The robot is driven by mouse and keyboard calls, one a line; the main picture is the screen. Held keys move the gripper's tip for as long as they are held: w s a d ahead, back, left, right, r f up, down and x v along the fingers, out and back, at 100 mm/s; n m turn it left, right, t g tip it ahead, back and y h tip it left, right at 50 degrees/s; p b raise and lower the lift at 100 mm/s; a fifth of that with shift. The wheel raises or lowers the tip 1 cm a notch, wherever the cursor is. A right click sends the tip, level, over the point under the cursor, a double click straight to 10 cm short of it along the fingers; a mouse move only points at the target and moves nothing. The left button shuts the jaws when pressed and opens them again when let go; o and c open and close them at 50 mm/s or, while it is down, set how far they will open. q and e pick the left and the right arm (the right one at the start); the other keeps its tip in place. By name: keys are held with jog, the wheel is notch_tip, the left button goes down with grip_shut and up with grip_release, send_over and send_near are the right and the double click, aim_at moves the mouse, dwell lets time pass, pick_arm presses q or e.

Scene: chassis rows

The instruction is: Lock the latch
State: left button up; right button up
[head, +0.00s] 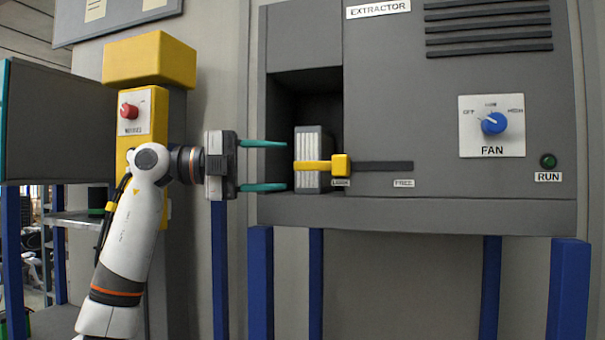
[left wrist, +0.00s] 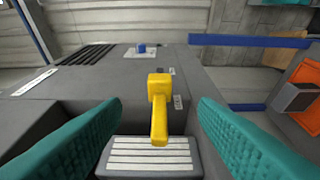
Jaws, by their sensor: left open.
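The yellow latch (head: 340,165) is on the front of the grey extractor cabinet (head: 380,110). Its bar reaches left across the front of a ribbed filter block (head: 312,145), and its knob sits at the left end of a dark slot (head: 385,166), by a small label that looks like LOCK. A FREE label is further right. My left gripper (head: 265,166) is open, its teal fingers just left of the block, one above and one below its level. In the left wrist view the latch (left wrist: 158,105) and block (left wrist: 150,155) show between the fingers. My right gripper is out of view.
The blue FAN knob (head: 494,123) and green RUN lamp (head: 548,161) are on the panel at right. A yellow post with a red knob (head: 130,111) stands behind my left arm. Blue legs (head: 260,285) hold up the cabinet.

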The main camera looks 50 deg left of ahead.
pick_arm(q)
jog(key=shift+v, duration=1.2)
